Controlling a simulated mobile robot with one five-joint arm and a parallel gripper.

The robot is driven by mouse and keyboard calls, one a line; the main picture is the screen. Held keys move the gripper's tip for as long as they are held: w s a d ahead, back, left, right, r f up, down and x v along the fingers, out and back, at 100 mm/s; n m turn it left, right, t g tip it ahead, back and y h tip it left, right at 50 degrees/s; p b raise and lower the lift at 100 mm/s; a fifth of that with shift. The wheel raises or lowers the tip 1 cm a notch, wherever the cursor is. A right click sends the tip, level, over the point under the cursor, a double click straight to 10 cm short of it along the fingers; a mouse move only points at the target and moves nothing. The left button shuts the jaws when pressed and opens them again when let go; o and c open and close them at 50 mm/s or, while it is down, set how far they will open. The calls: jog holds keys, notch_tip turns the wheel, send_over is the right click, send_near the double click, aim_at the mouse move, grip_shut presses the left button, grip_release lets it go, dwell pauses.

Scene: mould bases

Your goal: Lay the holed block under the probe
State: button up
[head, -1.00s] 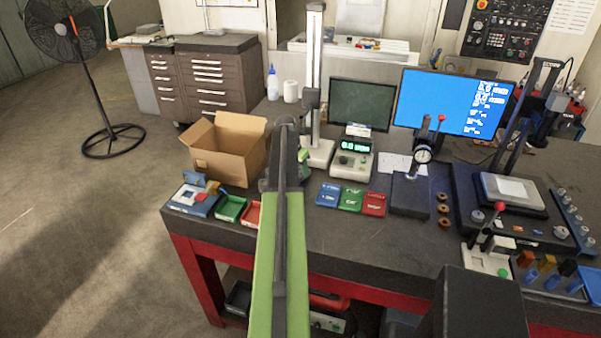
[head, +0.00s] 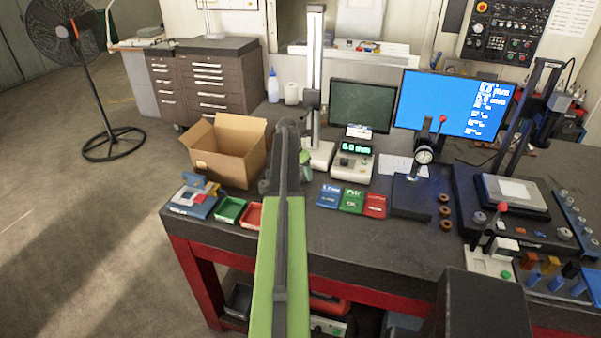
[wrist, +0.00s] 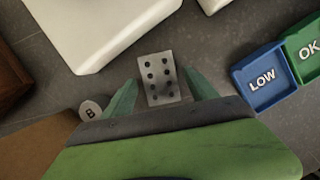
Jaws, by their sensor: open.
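The holed block (wrist: 160,80) is a small pale grey rectangle with two rows of dark holes. In the wrist view it lies on the dark table between the fingers of my gripper (wrist: 161,77). The green fingers are open, one on each side of it, with a gap showing. In the head view my arm hides the block and most of my gripper. A tall pale column stand (head: 315,75) with a dark carriage is just behind my arm, beside a digital readout (head: 354,163). A dial gauge stand (head: 424,156) is further right. Which one carries the probe is unclear.
Blue, green and red labelled trays (head: 351,200) lie right of my arm; the blue LOW tray (wrist: 262,78) is near my gripper in the wrist view. A white base (wrist: 95,35) is just beyond the block. A cardboard box (head: 226,150) and small bins (head: 230,209) are left.

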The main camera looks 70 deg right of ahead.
jog(key=p+v, duration=0.1)
jog(key=v, duration=0.1)
jog(key=a+p+v, duration=0.1)
jog(key=p+v, duration=0.1)
jog(key=shift+w+f, duration=0.1)
jog(key=shift+w+a+f, duration=0.3)
jog(key=shift+a+f, duration=0.25)
jog(key=shift+a, duration=0.3)
jog(key=a, duration=0.2)
jog(key=w+a, duration=0.1)
jog(key=a, duration=0.1)
jog(key=w+a, duration=0.1)
jog(key=a, duration=0.1)
jog(key=shift+w+a+r, duration=0.1)
jog(key=shift+a+r, duration=0.3)
jog(key=shift+w+a+f, duration=0.15)
jog(key=shift+a+f, duration=0.05)
jog(key=shift+a, duration=0.05)
jog(key=shift+w+a+r, duration=0.15)
jog(key=shift+w+a, duration=0.1)
jog(key=shift+a, duration=0.4)
jog(key=shift+d, duration=0.15)
